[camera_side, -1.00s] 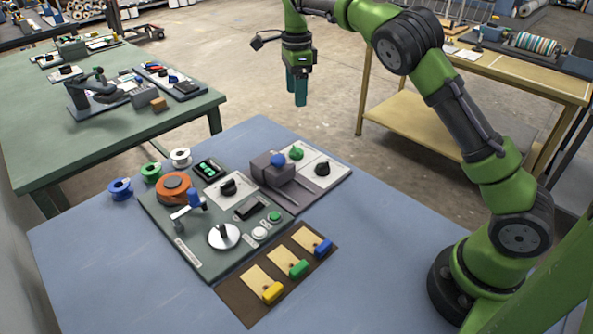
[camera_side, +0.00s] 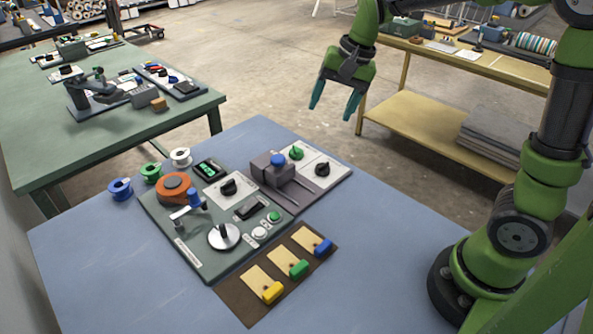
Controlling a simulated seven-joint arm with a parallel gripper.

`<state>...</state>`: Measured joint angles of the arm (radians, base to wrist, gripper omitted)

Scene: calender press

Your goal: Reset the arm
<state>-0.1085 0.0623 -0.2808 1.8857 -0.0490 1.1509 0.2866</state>
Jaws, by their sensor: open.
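My gripper (camera_side: 335,101) is open and empty, with its two teal fingers apart and pointing down. It hangs in the air beyond the far right edge of the blue table, clear of everything. My green and black arm rises from its base at the right of the table. The calender press panel (camera_side: 185,242) sits on the blue table with an orange roll (camera_side: 174,188), a blue-knobbed lever (camera_side: 193,200) and a round silver dial (camera_side: 223,237). My gripper touches none of them.
On the blue table (camera_side: 375,235) are spools (camera_side: 120,188), a grey block unit with a blue knob (camera_side: 278,160), and a brown board (camera_side: 247,312) with yellow, green and blue tabs. A green table (camera_side: 50,160) stands left. A wooden bench (camera_side: 430,130) stands behind. The table's right part is bare.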

